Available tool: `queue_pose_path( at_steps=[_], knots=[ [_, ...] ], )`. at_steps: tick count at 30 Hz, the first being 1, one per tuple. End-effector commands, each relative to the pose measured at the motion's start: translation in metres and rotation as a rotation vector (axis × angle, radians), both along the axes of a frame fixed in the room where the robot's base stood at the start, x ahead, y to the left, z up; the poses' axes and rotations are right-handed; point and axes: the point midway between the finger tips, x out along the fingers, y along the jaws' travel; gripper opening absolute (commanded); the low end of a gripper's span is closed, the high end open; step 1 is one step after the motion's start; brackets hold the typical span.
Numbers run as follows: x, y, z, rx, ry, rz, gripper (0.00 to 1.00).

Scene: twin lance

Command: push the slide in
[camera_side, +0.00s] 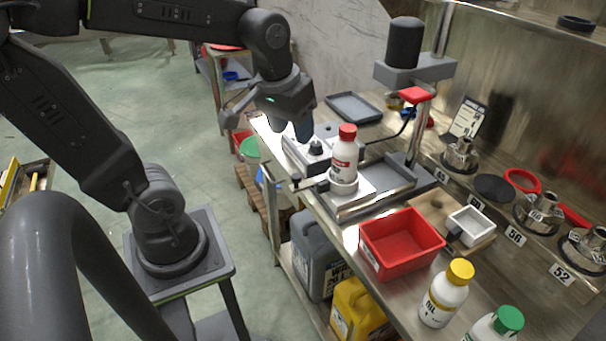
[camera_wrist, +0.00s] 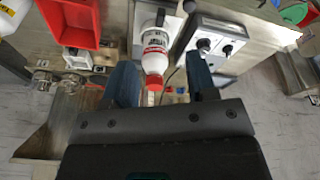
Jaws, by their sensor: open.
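The slide (camera_side: 375,183) is a light plate on metal rails on the bench in the side view. A white bottle with a red cap (camera_side: 343,158) stands upright in a round cup (camera_side: 343,184) on it. A rod with a black end (camera_side: 297,184) sticks out at the slide's left. My gripper (camera_side: 300,130) is open and empty above the control box, left of and apart from the bottle. In the wrist view the bottle (camera_wrist: 156,52) appears between my fingertips (camera_wrist: 161,82), beyond them.
The control box (camera_side: 310,152) with black knobs stands close below my gripper. A post with a black-topped head (camera_side: 404,45) rises behind the slide. A red bin (camera_side: 400,242) and a yellow-capped bottle (camera_side: 445,294) stand to the front right. A grey tray (camera_side: 354,107) lies behind.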

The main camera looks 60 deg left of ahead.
Motion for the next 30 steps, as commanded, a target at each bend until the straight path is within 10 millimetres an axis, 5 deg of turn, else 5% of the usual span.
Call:
queue_pose_path(
  at_steps=[3,9,17,30],
  knots=[
    [0.021,0.030,-0.015,-0.043,0.109,0.178,0.52],
    [0.036,0.059,-0.031,-0.084,0.207,0.352,0.52],
    [0.038,0.064,-0.051,-0.092,0.228,0.381,0.52],
    [0.038,0.063,-0.137,-0.091,0.227,0.378,0.52]
  ],
)
